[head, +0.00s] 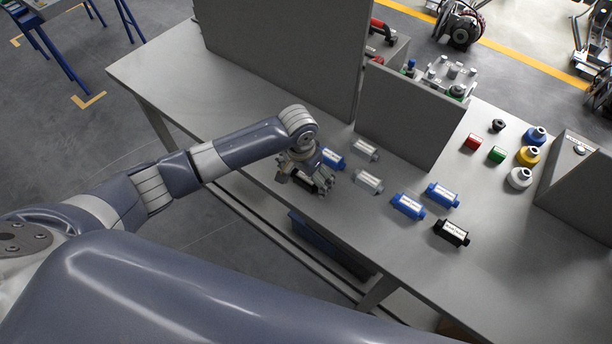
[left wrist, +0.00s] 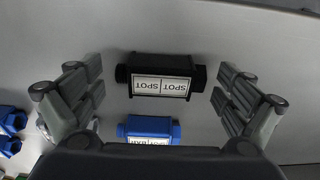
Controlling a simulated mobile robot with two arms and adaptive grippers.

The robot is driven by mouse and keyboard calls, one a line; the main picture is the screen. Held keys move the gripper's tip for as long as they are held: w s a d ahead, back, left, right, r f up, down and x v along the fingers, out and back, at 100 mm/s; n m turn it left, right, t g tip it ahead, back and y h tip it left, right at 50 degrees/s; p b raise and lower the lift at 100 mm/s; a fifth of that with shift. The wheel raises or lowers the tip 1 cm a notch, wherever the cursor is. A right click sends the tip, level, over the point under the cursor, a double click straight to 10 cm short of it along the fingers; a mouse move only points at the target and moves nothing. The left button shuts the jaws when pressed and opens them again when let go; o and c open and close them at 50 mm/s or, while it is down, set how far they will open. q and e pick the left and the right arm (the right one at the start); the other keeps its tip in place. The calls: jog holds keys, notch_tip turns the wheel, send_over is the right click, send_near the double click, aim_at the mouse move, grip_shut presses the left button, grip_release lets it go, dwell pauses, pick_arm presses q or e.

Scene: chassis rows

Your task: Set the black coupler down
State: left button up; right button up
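A black coupler (left wrist: 160,75) with a white label reading SPOT lies on the grey table, between the spread fingers of my left gripper (left wrist: 158,92). In the left wrist view the fingers stand apart from both its ends. In the head view my left gripper (head: 308,180) is low over the table, near its front edge, and mostly hides this coupler. A blue coupler (left wrist: 148,129) lies beside the black one. Another black coupler (head: 452,232) lies farther right on the table. My right gripper is not in view.
Grey couplers (head: 368,182) and blue couplers (head: 407,205) lie right of my left gripper. A grey upright panel (head: 408,112) stands behind them. Small red, green, yellow and other parts (head: 497,155) sit at the right. The table's left part (head: 190,85) is clear.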

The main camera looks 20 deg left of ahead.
aim_at(303, 182)
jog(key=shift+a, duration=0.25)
pick_arm(q)
jog(key=shift+r, duration=0.55)
notch_tip(303, 182, up, 11)
jog(key=s, duration=0.1)
jog(key=shift+s+a+b, duration=0.2)
jog(key=shift+b, duration=0.25)
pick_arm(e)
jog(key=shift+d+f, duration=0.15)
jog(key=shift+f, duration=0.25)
